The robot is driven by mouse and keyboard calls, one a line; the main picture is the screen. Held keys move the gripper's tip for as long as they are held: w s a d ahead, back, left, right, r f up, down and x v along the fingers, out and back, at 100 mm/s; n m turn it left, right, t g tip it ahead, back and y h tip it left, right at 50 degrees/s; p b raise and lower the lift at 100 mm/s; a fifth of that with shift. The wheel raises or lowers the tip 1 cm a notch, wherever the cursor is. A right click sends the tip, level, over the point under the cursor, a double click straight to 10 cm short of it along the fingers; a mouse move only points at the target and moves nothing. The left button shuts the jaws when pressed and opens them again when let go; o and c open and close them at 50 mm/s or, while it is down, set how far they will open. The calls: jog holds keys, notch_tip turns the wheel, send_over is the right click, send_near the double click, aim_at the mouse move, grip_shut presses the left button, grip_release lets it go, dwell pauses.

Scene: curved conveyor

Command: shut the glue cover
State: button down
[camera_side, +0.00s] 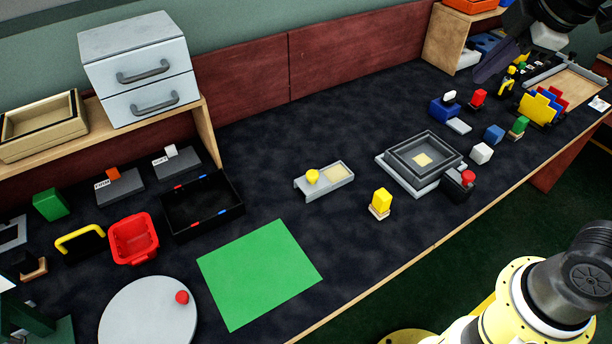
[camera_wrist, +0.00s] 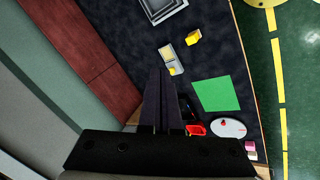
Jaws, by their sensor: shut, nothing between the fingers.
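A small grey tray (camera_side: 342,183) lies mid-table in the side view, with a yellow knob (camera_side: 313,176) at its left end and a pale yellow pad (camera_side: 336,173) showing open at its right. The knob seems to belong to the glue cover, slid off the pad. My gripper (camera_wrist: 160,72) is shut and empty, raised above the table. In the side view it hangs at the top right (camera_side: 482,76), well apart from the tray.
A yellow block (camera_side: 381,200) on a pale base stands right of the tray, and a grey square box (camera_side: 440,143) beyond it. A green sheet (camera_side: 255,285) lies in front, a black bin (camera_side: 205,225) to the left. The table directly behind the tray is clear.

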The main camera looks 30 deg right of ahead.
jog(key=w+a+f+n+g, duration=0.1)
jog(key=w+a+n, duration=0.4)
jog(key=w, duration=0.5)
jog(key=n+g+h, duration=0.2)
jog(key=n, duration=0.4)
send_over(308, 187)
jog(key=s+a, duration=0.2)
jog(key=a, duration=0.1)
notch_tip(308, 187, down, 16)
jog(key=s+a+f+n, duration=0.2)
jog(key=a+f, duration=0.3)
jog(key=f, duration=0.4)
jog(key=shift+g, duration=0.4)
jog(key=x, duration=0.8)
jog(key=shift+d+f, duration=0.1)
jog(key=shift+d, duration=0.25)
jog(key=d, duration=0.1)
jog(key=w+d+f, duration=0.1)
jog(key=shift+w+d, duration=0.25)
jog(key=shift+d, duration=0.1)
jog(key=shift+w+d+f, duration=0.15)
jog(key=shift+d, duration=0.15)
jog(key=shift+w+d, duration=0.15)
jog(key=shift+d, duration=0.1)
